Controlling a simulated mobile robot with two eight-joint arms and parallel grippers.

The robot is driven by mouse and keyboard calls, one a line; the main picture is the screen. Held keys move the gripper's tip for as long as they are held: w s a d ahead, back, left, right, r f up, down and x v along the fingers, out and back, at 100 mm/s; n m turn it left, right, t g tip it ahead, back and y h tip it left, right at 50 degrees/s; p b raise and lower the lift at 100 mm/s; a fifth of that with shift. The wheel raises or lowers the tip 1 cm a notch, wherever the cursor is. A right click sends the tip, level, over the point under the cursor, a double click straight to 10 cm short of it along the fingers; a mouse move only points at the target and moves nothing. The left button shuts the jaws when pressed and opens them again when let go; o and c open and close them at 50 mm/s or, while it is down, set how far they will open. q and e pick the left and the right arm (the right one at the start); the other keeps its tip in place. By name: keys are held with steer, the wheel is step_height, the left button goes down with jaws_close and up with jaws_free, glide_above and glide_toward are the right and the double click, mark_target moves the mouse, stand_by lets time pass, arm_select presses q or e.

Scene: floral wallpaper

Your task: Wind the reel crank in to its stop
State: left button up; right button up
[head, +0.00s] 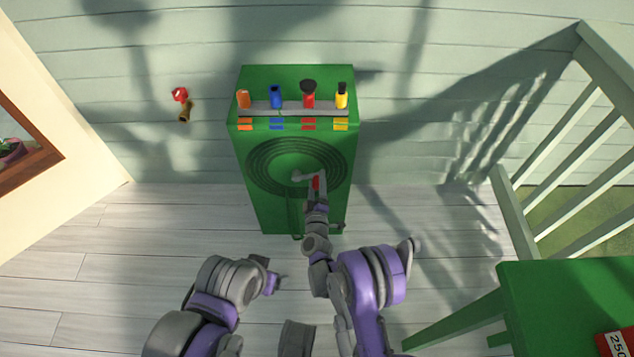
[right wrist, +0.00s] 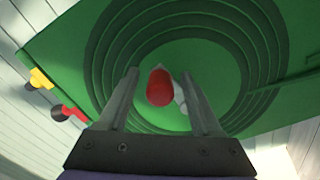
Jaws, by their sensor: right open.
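The hose reel (head: 263,150) is dark green coiled rings on the front of a green cabinet (head: 270,215). Its grey crank arm (head: 303,178) runs from the hub to the right and ends in a red knob (head: 316,182). In the right wrist view the red knob (right wrist: 160,87) stands between the two fingers of my right gripper (right wrist: 160,95), with a gap on both sides. My right gripper (head: 316,192) is open at the knob and hides part of the crank's end. My left gripper (head: 275,283) is low, left of my right arm, away from the reel; its jaws are unclear.
Orange, blue, red and yellow nozzles (head: 308,94) stand in a grey rack on the cabinet top. A red and brass tap (head: 182,104) is on the wall at left. A green table (head: 560,285) stands at lower right, beside a railing (head: 520,215). Floor left of the cabinet is clear.

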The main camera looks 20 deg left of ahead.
steer(key=shift+w, duration=0.1)
jaws_close()
stand_by(0.3)
stand_by(1.1)
